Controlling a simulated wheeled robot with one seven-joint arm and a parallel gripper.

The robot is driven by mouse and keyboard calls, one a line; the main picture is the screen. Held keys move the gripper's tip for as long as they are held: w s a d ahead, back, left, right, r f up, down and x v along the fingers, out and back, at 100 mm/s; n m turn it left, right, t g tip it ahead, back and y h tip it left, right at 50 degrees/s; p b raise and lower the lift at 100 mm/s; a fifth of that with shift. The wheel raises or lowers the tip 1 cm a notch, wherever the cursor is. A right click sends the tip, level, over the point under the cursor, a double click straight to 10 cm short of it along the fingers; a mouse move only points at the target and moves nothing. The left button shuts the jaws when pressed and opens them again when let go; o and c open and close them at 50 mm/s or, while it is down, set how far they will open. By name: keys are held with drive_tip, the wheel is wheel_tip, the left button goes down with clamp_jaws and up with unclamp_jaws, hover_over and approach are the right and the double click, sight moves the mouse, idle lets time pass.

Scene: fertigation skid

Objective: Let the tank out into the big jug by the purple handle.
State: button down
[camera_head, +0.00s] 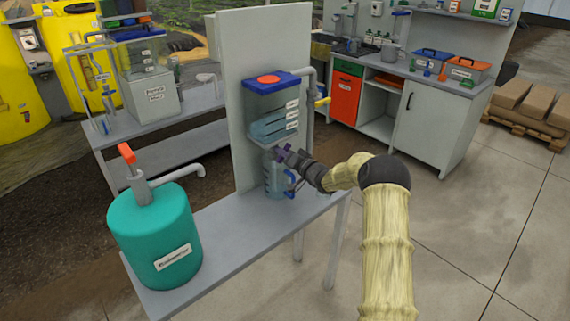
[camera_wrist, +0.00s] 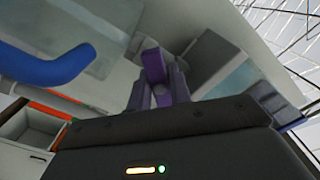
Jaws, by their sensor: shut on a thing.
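The clear tank (camera_head: 272,118) with a blue lid and an orange cap is fixed on the grey upright panel and holds blue liquid. The clear jug (camera_head: 276,180) with a blue handle stands on the bench below the tank; my gripper hides part of it. My gripper (camera_head: 285,155) is at the purple handle (camera_wrist: 153,66) under the tank, shut on it. In the wrist view the purple handle shows between the fingers of my gripper (camera_wrist: 160,88). The jug's blue handle (camera_wrist: 50,66) shows at the left of the wrist view.
A green drum (camera_head: 155,235) with an orange-topped pump stands on the bench's near left end. A yellow handle (camera_head: 322,101) sticks out on a grey pipe right of the tank. The bench surface (camera_head: 225,240) between drum and jug is clear.

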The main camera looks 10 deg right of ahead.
drive_tip(key=n+b, duration=0.5)
drive_tip(key=shift+f, duration=0.4)
drive_tip(key=shift+r+n+b, duration=0.2)
drive_tip(key=shift+n+b, duration=0.35)
drive_tip(key=shift+n, duration=0.35)
drive_tip(key=c, duration=1.2)
unclamp_jaws()
drive_tip(key=shift+r, duration=0.15)
drive_tip(key=shift+c, duration=0.2)
drive_tip(key=shift+s, duration=0.1)
drive_tip(key=v, duration=0.7)
